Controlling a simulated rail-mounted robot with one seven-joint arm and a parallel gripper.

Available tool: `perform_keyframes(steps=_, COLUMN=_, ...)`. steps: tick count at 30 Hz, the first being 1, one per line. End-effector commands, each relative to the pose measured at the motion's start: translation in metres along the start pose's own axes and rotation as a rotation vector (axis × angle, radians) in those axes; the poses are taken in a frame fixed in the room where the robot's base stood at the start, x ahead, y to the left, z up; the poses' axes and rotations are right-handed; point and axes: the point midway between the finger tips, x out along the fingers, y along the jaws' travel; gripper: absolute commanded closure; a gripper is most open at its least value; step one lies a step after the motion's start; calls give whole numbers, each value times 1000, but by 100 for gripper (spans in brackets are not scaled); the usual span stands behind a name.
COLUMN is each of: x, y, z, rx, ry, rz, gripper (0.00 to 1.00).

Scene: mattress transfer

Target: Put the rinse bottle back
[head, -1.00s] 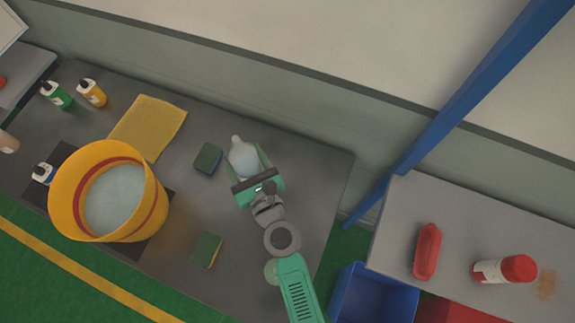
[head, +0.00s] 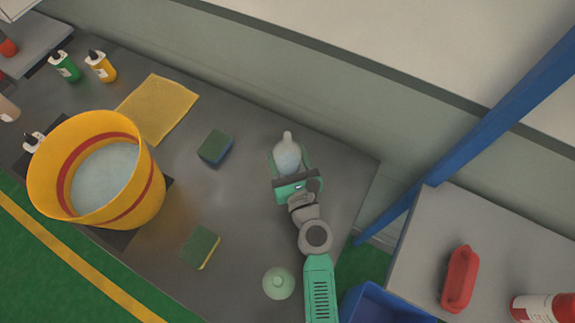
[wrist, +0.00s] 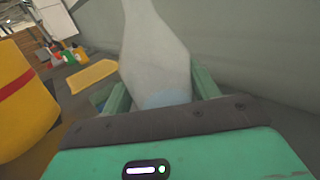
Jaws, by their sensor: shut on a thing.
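A pale, translucent bottle with a narrow neck (head: 287,155), which looks like the rinse bottle, is between the fingers of my gripper (head: 288,165). My gripper is shut on it near the table's back right part. In the wrist view the bottle (wrist: 157,55) stands roughly upright between the green fingers, with bluish liquid low in it; its base is hidden behind the gripper body. I cannot tell whether it touches the table. A pale green round-topped item (head: 278,283) stands near the table's front edge, beside my arm.
The grey table (head: 240,230) holds a yellow bucket of water (head: 150,190), a yellow cloth (head: 158,108), two sponges (head: 215,147) (head: 200,247) and several small bottles (head: 101,66). A blue post (head: 480,135), blue bin (head: 385,305) and side table (head: 420,225) with red items stand right.

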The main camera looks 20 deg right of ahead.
Motion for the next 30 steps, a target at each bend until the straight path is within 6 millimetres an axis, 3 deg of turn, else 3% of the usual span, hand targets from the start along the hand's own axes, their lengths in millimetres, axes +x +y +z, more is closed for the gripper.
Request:
perform_keyframes(steps=5, x=0, y=0, z=-37, rx=0, ry=1, rz=0, gripper=73)
perform_keyframes(steps=16, x=0, y=0, z=-39, rx=-1, ry=0, rz=1, gripper=73)
perform_keyframes(steps=17, x=0, y=0, z=-38, rx=-1, ry=1, rz=1, gripper=36)
perform_keyframes(steps=20, x=0, y=0, z=-38, rx=0, ry=1, rz=0, gripper=18)
perform_keyframes(steps=30, x=-3, y=0, z=-33, rx=1, ry=2, rz=-1, gripper=18)
